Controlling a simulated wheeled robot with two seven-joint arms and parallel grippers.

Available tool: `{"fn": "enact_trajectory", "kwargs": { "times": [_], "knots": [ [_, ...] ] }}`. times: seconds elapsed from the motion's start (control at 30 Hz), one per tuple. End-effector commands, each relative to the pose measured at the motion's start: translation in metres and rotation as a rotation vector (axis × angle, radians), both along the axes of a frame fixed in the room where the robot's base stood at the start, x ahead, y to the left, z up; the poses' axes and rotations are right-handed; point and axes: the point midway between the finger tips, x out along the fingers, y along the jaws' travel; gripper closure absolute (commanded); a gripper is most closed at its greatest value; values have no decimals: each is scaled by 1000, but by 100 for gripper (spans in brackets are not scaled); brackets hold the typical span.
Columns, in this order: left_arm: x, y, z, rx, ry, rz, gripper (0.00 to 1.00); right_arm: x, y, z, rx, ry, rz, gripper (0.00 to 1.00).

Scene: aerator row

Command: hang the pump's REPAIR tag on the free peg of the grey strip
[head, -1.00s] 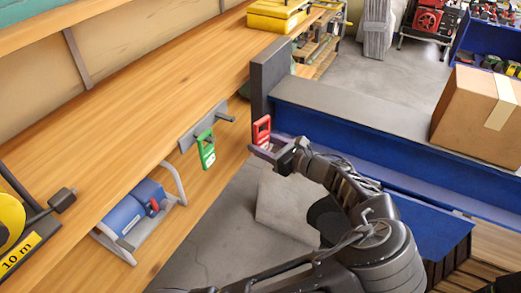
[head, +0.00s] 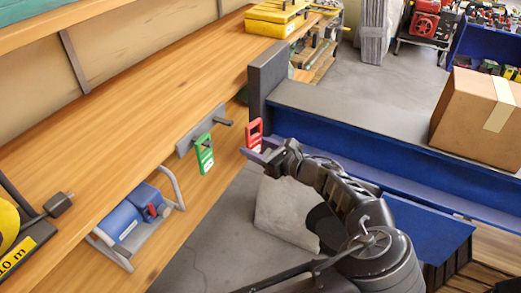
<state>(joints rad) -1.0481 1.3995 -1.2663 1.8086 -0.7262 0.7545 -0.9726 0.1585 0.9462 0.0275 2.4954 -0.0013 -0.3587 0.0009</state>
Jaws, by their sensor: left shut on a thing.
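The red tag (head: 254,136) hangs upright from the tip of my left gripper (head: 270,155), which is shut on its lower part. The grey strip (head: 187,146) is fixed to the front edge of the wooden shelf. A green tag (head: 204,153) hangs at the strip's near peg. The other peg (head: 226,122) sticks out bare, just left of the red tag, with a small gap between them in the picture. The blue pump (head: 132,214) sits in a grey metal frame below the shelf. Lettering on the tags is too small to read. My right gripper is not in view.
A blue bench (head: 340,135) carrying a cardboard box (head: 478,108) is at the right.

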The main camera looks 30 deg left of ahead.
Motion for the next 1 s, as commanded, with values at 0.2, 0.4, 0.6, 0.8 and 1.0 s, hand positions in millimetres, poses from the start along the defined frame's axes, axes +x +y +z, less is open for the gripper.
{"fn": "enact_trajectory", "kwargs": {
  "times": [0.2, 0.4, 0.6, 0.8, 1.0],
  "knots": [
    [-1, 15, -2, 0, 0, 1, 82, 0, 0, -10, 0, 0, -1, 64],
    [-1, 28, -3, 0, -1, 2, 82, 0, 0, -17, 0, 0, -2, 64],
    [-1, 41, -3, 0, 1, 1, 82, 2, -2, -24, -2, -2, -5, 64],
    [-2, 54, -3, 0, 0, 1, 82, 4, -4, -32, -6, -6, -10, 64],
    [-2, 67, -4, 0, -1, 2, 82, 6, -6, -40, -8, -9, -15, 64]
  ]
}}
